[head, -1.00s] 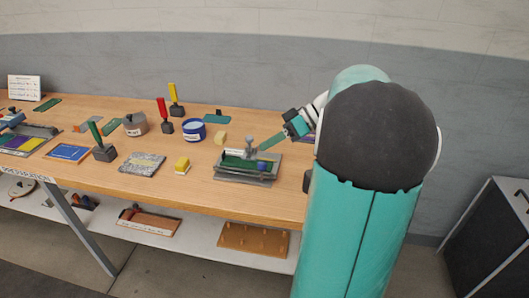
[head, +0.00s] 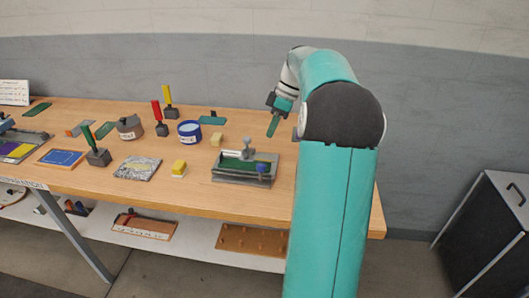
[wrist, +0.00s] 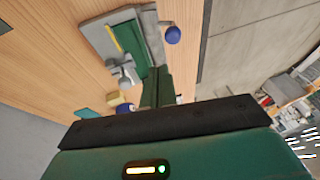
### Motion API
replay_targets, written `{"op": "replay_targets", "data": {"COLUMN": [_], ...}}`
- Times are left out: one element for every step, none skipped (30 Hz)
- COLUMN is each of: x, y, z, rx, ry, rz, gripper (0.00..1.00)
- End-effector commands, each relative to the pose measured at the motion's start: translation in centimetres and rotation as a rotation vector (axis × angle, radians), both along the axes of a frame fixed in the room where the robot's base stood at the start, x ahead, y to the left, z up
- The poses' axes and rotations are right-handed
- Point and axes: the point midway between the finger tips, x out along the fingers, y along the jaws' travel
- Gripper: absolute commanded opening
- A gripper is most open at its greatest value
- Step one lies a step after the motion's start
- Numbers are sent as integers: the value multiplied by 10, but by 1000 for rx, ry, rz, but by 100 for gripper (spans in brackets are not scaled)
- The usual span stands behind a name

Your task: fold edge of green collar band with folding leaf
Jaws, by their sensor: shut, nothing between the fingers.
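A grey fixture (head: 226,177) stands near the right end of the bench, with a green piece (head: 232,163) in its bed, a grey upright knob (head: 248,146) at the back and a blue knob (head: 261,167) at its right. The wrist view shows the fixture (wrist: 96,33) from above, with the green piece (wrist: 127,38), a yellow strip (wrist: 113,38) and the blue knob (wrist: 172,34). I cannot tell the folding leaf from the collar band. My gripper (head: 271,132), also in the wrist view (wrist: 155,88), is shut and empty, above and behind the fixture, apart from it.
A yellow block (head: 178,168), a yellowish block (head: 217,139) and a blue-rimmed tin (head: 189,132) stand left of the fixture. Several upright handled tools and flat pieces lie farther left. Bare bench (head: 225,202) lies in front of the fixture.

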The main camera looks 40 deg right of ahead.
Motion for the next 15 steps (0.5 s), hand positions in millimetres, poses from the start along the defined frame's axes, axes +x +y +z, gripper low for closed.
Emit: {"op": "replay_targets", "data": {"x": [0, 1, 2, 3, 4, 4, 2, 0, -1, -3, -4, -4, -5, -5, -6], "y": [4, 6, 9, 12, 14, 18, 20, 23, 26, 28, 30, 33, 34, 35, 36], "z": [-10, -15, -23, -28, -34, -40, -43, -47, -51, -54, -57, -60, -62, -63, -65], "rx": [1, 2, 2, 3, 2, 2, 1, 2, 0, 1, 0, 0, 0, 0, 0], "ry": [3, 3, 2, 2, 2, 2, 1, 2, 1, 2, 1, 1, 1, 1, 1], "rz": [-1, -1, -1, -1, 0, 0, -2, -1, -3, -2, -3, -3, -2, -2, -2], "gripper": [0, 0, 0, 0, 0, 0, 0, 0, 0, 0, 0, 0, 0, 0, 0]}}
